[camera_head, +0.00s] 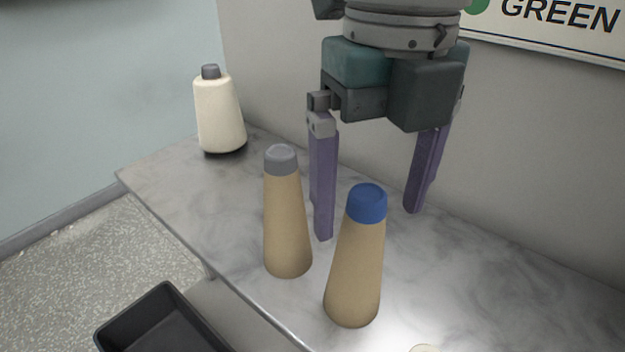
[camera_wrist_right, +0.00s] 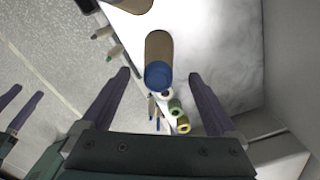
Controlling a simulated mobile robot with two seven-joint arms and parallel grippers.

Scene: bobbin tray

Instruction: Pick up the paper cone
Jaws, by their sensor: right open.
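Two bare tan paper cones stand upright on the marble-look counter. One has a blue top (camera_head: 357,270); the other, to its left, has a grey top (camera_head: 287,225). My right gripper (camera_head: 368,222) is open and empty, fingers pointing down, behind the blue-topped cone in the head view. In the right wrist view the blue-topped cone (camera_wrist_right: 159,50) appears between the two purple fingers, with no contact visible. Two purple fingers at the left edge of the wrist view belong to my left gripper (camera_wrist_right: 29,90); they are apart with nothing between them.
A cream yarn cone with a grey tip (camera_head: 219,115) stands at the counter's back left. A black tray (camera_head: 120,340) is lower, off the front edge. Green (camera_wrist_right: 175,107) and yellow (camera_wrist_right: 183,125) spools show in the wrist view. A wall with a GREEN sign (camera_head: 560,25) stands behind.

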